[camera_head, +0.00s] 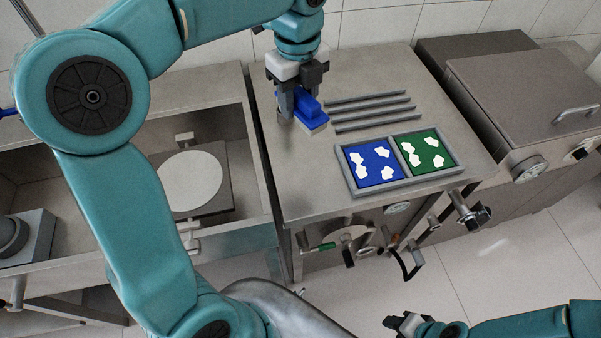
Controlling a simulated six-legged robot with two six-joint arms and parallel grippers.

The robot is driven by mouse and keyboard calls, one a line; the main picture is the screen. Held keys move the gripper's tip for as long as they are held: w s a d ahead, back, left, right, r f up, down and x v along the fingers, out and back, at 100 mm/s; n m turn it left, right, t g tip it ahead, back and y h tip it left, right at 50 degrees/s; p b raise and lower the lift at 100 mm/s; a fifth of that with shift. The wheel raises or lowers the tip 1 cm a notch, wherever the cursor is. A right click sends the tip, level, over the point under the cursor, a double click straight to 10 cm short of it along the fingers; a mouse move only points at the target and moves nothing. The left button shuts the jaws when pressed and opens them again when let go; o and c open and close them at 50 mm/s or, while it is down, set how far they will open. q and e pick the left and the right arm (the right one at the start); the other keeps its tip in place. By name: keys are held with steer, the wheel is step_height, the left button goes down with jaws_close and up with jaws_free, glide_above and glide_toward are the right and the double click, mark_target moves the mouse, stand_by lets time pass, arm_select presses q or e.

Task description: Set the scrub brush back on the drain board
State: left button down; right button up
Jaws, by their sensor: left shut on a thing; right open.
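The scrub brush (309,112) has a blue back and pale bristles underneath. My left gripper (297,108) is shut on it from above. The brush is low over the left back part of the metal worktop, just left of several raised parallel ribs (372,105), which look like the drain board. I cannot tell whether the bristles touch the surface. My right gripper (402,323) is open and empty, low at the bottom of the view, in front of the worktop and away from the brush.
A grey two-part tray (398,184) with blue and green panels bearing white pieces sits at the worktop's front. A lidded steel unit (525,95) stands at right. An open sink-like bay with a white disc (190,180) is at left. Valves and handles (468,210) jut from the front.

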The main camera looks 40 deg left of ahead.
arm_select(q)
glide_above(299, 170)
step_height(299, 170, down, 16)
steer(key=shift+w+r, duration=0.1)
steer(key=shift+r, duration=0.1)
step_height(299, 170, down, 4)
steer(key=shift+f+b, duration=0.25)
steer(key=shift+b, duration=0.05)
steer(key=shift+r, duration=0.1)
steer(key=c, duration=0.6)
jaws_free()
steer(key=shift+f, duration=0.2)
step_height(299, 170, up, 12)
steer(key=shift+r, duration=0.25)
